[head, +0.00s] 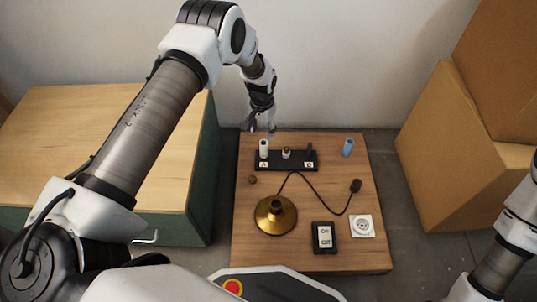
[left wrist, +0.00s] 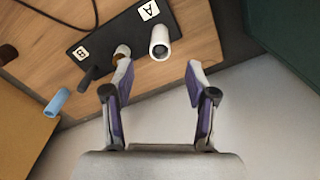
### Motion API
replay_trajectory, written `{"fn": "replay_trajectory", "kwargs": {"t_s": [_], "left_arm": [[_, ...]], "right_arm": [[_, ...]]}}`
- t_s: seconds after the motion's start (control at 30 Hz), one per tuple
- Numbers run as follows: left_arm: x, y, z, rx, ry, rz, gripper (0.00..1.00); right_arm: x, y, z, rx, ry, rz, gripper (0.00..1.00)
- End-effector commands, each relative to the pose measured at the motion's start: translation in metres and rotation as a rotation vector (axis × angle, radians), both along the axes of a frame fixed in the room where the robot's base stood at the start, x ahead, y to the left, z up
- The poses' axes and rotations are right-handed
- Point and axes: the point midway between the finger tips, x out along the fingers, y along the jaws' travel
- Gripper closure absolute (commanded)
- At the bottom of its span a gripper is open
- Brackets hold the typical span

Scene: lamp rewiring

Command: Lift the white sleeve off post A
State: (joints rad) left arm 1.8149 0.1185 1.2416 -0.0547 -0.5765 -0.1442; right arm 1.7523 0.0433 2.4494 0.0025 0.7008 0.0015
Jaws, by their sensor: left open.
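The white sleeve (head: 264,147) stands upright at post A, at the left end of a black base (head: 299,167) on the wooden table. It also shows in the left wrist view (left wrist: 160,42) beside the label A, as a hollow white tube. Post A itself is hidden by the sleeve. My left gripper (head: 261,131) hangs above the back edge of the table, just behind the sleeve. In the left wrist view its two fingers (left wrist: 160,78) are apart with nothing between them, and the sleeve lies just beyond the fingertips. My right gripper is out of view.
A brass lamp base (head: 276,214) with a dark cord, a switch box (head: 324,237) and a white socket (head: 361,225) lie nearer. A short tan-topped piece (head: 286,153) and post B (head: 310,151) share the base.

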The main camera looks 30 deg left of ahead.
Motion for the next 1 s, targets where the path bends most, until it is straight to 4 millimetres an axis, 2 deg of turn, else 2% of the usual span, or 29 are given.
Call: {"fn": "replay_trajectory", "kwargs": {"t_s": [0.03, 0.27, 0.63, 0.73, 0.97, 1.0], "left_arm": [[0.001, 0.0, -0.023, 0.0, -0.004, 0.001, 0.43], [0.001, 0.0, -0.032, 0.0, -0.005, 0.002, 0.43], [0.001, 0.0, -0.097, 0.0, -0.004, 0.001, 0.43], [0.001, 0.0, -0.102, 0.0, -0.005, 0.001, 0.43], [0.001, 0.0, -0.101, 0.0, -0.005, 0.001, 0.43], [0.001, 0.0, -0.101, 0.0, -0.005, 0.001, 0.57]], "right_arm": [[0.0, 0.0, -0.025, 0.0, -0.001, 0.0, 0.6], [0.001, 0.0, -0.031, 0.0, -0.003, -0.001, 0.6], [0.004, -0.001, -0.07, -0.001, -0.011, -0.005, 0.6], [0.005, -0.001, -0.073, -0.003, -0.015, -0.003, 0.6], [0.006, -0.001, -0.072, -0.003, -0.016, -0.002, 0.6], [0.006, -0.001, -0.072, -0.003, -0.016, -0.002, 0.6]]}}
